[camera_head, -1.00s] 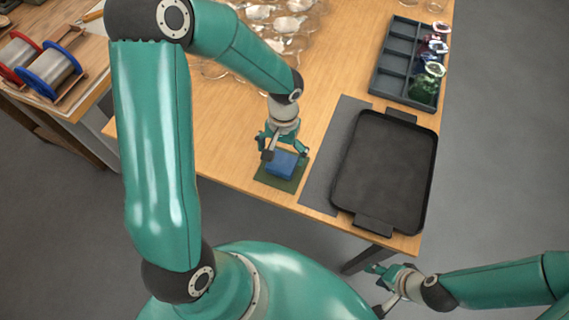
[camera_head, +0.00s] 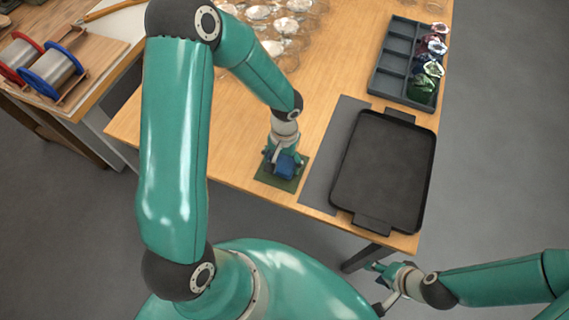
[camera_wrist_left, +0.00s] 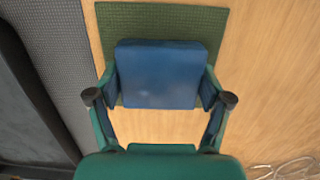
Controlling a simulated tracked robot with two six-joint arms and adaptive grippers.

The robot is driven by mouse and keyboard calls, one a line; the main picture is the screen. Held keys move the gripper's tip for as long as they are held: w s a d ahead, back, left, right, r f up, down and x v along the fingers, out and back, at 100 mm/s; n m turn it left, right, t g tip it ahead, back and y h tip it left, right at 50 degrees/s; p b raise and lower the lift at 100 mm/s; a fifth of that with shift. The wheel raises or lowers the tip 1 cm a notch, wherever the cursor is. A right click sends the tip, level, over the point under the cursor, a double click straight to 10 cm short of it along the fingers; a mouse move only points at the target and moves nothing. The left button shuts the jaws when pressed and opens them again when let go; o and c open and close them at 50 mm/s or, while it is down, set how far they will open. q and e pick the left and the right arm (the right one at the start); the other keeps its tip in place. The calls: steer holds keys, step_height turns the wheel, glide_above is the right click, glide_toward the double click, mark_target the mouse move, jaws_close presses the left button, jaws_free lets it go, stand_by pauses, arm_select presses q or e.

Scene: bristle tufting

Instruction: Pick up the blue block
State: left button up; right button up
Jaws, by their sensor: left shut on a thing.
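The blue block (camera_head: 286,167) is over the small dark green mat (camera_head: 266,177) near the table's front edge. My left gripper (camera_head: 283,160) is shut on it from above. In the left wrist view the blue block (camera_wrist_left: 160,75) sits between the two fingers of my left gripper (camera_wrist_left: 160,92), one at each side. The green mat (camera_wrist_left: 160,18) shows behind it. I cannot tell whether the block still touches the mat. My right gripper (camera_head: 382,288) is off the table at the lower right, holding nothing that I can see; its finger opening is too small to judge.
A black tray (camera_head: 345,190) lies right of the block, partly beside a grey strip mat (camera_head: 312,190). A compartment box (camera_head: 375,85) with coloured glassy pieces stands at the back right. Clear glassy pieces (camera_head: 285,25) lie at the back. Wire spools (camera_head: 50,65) stand on the left bench.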

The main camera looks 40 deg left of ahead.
mark_target(282, 161)
arm_select(q)
steer(key=shift+c, duration=0.5)
steer(key=shift+r, duration=0.1)
steer(key=shift+r, duration=0.45)
step_height(282, 161, up, 19)
steer(key=b, duration=0.1)
